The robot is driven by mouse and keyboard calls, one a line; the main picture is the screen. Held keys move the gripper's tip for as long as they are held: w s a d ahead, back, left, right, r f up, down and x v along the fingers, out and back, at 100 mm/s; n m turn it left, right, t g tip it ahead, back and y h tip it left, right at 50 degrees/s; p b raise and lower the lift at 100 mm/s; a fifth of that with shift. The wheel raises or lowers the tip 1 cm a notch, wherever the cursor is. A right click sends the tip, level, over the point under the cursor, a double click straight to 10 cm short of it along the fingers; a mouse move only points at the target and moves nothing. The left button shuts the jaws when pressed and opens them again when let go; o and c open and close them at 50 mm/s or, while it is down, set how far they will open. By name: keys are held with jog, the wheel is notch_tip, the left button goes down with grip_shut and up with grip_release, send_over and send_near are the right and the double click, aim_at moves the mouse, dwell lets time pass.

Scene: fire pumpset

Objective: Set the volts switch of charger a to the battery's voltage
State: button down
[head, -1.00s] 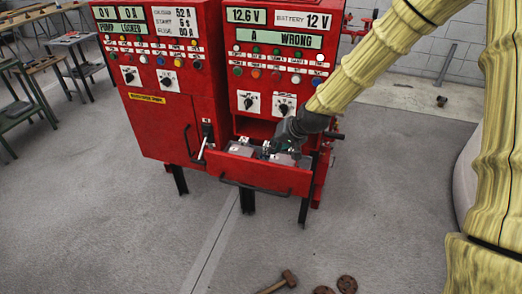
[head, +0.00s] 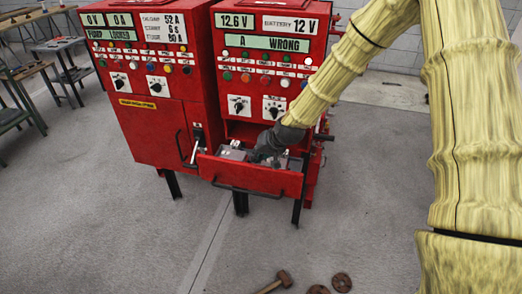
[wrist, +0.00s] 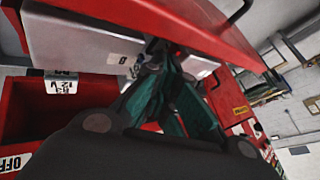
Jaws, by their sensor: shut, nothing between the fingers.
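The red drawer (head: 250,178) of the right-hand cabinet is pulled open, with grey charger boxes inside. One grey box (head: 232,153) shows left of my gripper (head: 262,156), which reaches down into the drawer. In the wrist view, my gripper (wrist: 172,105) has teal fingertips close together with nothing between them, beside a grey box (wrist: 85,38) with a small label that looks like B. A white switch plate reading 12 V (wrist: 62,86) hangs below that box. I cannot tell which box is charger a. The cabinet display (head: 291,24) reads BATTERY 12 V.
Another display (head: 262,41) reads A WRONG. A left red cabinet (head: 150,120) with a lever (head: 194,150) stands beside the drawer. A hammer (head: 275,282) and round parts (head: 341,282) lie on the floor. The floor in front is otherwise clear.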

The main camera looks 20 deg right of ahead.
aim_at(247, 160)
jog(key=shift+p+x, duration=0.4)
jog(key=shift+x, duration=1.45)
